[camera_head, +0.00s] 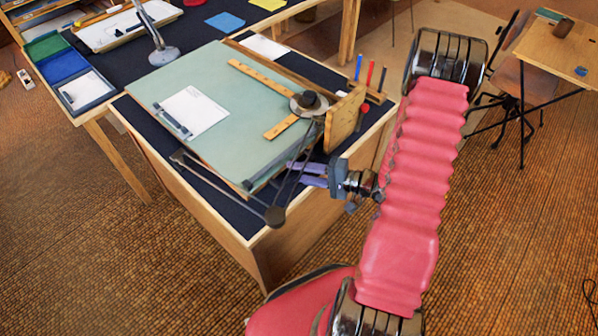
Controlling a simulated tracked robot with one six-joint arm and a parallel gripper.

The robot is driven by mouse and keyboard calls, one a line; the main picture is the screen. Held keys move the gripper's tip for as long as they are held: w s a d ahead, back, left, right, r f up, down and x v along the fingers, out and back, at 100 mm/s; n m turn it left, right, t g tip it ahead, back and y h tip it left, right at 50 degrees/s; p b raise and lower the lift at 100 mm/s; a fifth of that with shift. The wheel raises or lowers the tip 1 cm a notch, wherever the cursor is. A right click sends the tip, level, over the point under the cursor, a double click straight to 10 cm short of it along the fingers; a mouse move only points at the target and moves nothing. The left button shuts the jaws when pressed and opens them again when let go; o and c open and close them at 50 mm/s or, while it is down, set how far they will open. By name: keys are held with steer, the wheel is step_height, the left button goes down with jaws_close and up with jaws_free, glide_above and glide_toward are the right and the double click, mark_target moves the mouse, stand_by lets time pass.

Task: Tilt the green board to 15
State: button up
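The pale green board (160,90) lies tilted on a stand on the dark-topped desk (240,222). A white sheet (207,108), a wooden T-shaped ruler (254,79) and a round dark knob-like head lie on it. An upright wooden panel (345,122) stands at its right side; I cannot read any angle marks. My gripper (303,174) is at the board's near right edge, its two purple fingers apart with a narrow gap. I see nothing clearly held between them, and I cannot tell whether they touch the board.
A jointed dark arm (275,215) hangs over the desk's near corner, close left of my gripper. Pens (370,73) stand upright behind the wooden panel. A second desk with a lamp (163,55) and coloured trays (62,65) is at the back left.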

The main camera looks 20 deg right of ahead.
steer(key=shift+c, duration=0.7)
jaws_close()
